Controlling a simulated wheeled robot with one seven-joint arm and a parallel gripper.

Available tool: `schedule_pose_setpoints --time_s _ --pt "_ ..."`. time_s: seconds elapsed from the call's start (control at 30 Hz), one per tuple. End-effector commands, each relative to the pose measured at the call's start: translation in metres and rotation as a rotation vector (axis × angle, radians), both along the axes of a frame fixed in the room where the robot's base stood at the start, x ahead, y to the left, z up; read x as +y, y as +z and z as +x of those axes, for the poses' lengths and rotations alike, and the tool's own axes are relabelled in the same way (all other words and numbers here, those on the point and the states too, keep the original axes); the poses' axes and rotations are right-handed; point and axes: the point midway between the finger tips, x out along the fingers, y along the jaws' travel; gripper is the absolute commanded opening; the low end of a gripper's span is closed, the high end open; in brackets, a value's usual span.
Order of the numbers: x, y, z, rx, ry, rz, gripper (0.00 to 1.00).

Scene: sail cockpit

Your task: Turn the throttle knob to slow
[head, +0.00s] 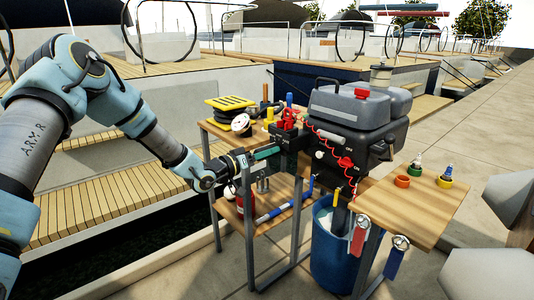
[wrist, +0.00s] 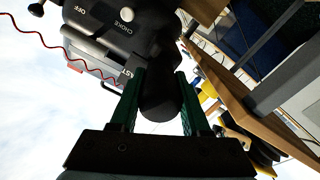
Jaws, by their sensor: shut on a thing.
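The outboard motor (head: 352,112) is dark grey and black and stands on the work stand. In the wrist view its casing (wrist: 105,30) carries the words OFF, CHOKE and a partly hidden FAST. The throttle knob (wrist: 160,98) is a black, rounded grip projecting from the motor between my two green fingers. My gripper (wrist: 159,88) is shut on it, with one finger on each side. In the head view my gripper (head: 272,150) reaches the motor's left side, where the knob is hard to make out. A SLOW mark is not visible.
A red coiled cord (head: 325,131) hangs by the motor. A wooden side table (head: 410,213) with small coloured cups and a blue bin (head: 331,258) stand at right. The dock lies open behind.

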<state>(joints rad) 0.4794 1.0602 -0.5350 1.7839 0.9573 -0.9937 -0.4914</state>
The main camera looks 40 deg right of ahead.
Motion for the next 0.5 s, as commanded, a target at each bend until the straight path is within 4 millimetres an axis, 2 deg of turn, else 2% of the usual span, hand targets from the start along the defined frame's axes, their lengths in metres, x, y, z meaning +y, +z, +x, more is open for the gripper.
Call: schedule_pose_setpoints --time_s 0.03,0.07,0.3,0.5 --pt "0.0004 -0.0008 0.0000 0.002 0.000 0.001 0.00" --pt "0.0005 -0.0008 0.0000 0.002 0.000 0.001 0.49" --pt "0.0003 -0.0004 0.0000 0.001 0.000 0.001 0.76" --pt "0.0002 -0.0002 0.0000 0.001 0.001 0.001 0.77"
